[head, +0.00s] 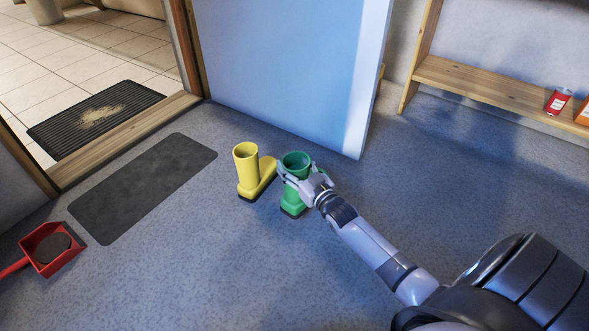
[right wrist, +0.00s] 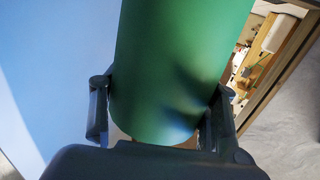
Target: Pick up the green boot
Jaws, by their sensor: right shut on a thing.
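The green boot (head: 293,208) stands upright on the grey floor, right beside the yellow boot (head: 246,172). My right gripper (head: 299,176) is shut around the green boot's shaft below its open top, and the arm partly hides the boot. In the right wrist view, the green shaft (right wrist: 175,60) fills the middle, with a finger of the right gripper (right wrist: 158,118) on each side of it. In the head view, whether the boot's sole touches the floor is hard to tell. My left gripper is not in view.
A pale blue door (head: 285,65) stands open just behind the boots. A dark mat (head: 145,187) and a red dustpan (head: 35,240) lie to the left. A wooden shelf (head: 480,92) with a red can (head: 558,100) is at the right. The front floor is clear.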

